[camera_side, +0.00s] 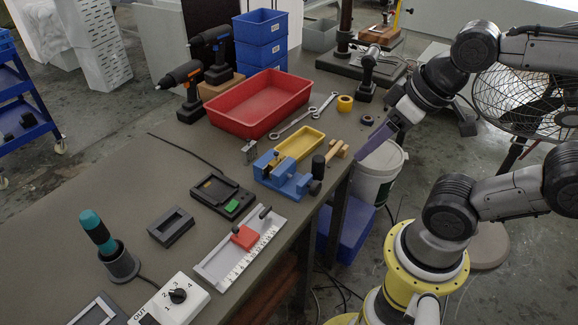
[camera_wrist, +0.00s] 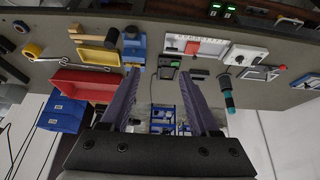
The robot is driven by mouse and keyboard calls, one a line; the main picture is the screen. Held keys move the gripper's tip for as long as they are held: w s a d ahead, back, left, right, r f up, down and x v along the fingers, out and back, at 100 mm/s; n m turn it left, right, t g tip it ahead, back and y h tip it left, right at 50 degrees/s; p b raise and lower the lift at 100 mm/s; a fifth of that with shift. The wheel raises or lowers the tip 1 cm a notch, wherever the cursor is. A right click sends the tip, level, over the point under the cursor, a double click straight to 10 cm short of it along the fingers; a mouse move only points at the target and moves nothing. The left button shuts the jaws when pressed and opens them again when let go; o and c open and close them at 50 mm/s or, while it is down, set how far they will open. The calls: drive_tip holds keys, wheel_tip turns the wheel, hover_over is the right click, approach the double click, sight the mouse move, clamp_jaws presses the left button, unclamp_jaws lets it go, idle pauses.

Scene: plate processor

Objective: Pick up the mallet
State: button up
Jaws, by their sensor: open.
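The mallet (camera_side: 337,149) lies near the table's right edge in the side view, with a pale wooden part and what looks like a black head at its near end. It also shows at the upper left of the wrist view (camera_wrist: 92,38). My gripper (camera_side: 372,142) is to the right of the mallet in the side view, apart from it, near the table edge. Its two purple fingers are spread wide in the wrist view (camera_wrist: 160,73), with nothing held between them. The mallet is outside the finger gap there.
A blue vise (camera_side: 282,178) and yellow tray (camera_side: 299,145) sit close to the mallet. A red bin (camera_side: 259,103), wrenches (camera_side: 305,117) and a yellow tape roll (camera_side: 345,103) lie beyond. A white bucket (camera_side: 378,170) stands beside the table below my gripper.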

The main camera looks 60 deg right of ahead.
drive_tip(key=c, duration=0.3)
